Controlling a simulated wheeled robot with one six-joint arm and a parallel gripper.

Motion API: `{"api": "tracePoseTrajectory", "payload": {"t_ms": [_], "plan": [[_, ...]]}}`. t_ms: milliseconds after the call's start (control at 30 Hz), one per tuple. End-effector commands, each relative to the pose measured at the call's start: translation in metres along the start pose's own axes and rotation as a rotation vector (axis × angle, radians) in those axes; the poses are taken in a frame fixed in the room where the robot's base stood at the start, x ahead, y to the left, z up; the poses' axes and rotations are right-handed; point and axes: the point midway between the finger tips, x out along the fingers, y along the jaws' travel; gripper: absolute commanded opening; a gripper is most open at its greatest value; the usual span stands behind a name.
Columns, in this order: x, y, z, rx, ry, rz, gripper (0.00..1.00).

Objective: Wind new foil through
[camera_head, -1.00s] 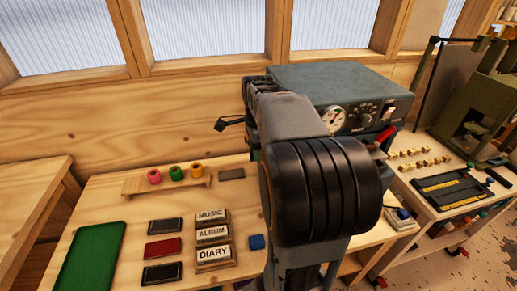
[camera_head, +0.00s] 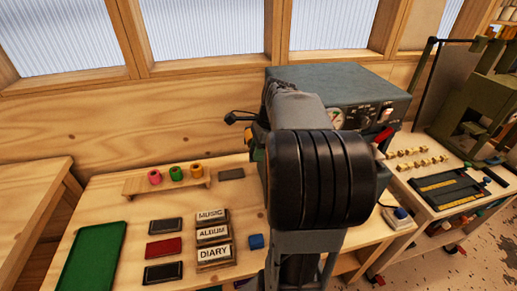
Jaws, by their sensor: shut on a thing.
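Three small rolls stand in a row on a low wooden rack (camera_head: 140,186) at the back of the bench: a pink roll (camera_head: 154,177), a green roll (camera_head: 176,173) and an orange roll (camera_head: 196,171). A blue-grey machine (camera_head: 335,88) with a gauge and switches stands at the back right. My arm covers much of its front and left side. A dark handle-like part (camera_head: 233,118) sticks out to the left of the machine. My arm reaches toward the machine. My gripper and its fingertips are hidden behind the arm, so what they hold does not show.
Blocks lettered MUSIC, ALBUM and DIARY (camera_head: 215,250), several dark and red cases (camera_head: 163,248), a small blue block (camera_head: 256,241) and a green tray (camera_head: 88,258) lie on the bench. A side cart (camera_head: 425,208) with brass pieces and a green press (camera_head: 480,110) stand at right.

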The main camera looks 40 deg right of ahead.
Motion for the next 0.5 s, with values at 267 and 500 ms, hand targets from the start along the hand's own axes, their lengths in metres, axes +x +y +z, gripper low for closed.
{"api": "tracePoseTrajectory", "payload": {"t_ms": [267,500], "plan": [[0.0001,0.0001,0.0000,0.000,0.002,0.000,0.35],[0.0001,0.0000,0.0001,0.000,0.003,0.000,0.51]]}}
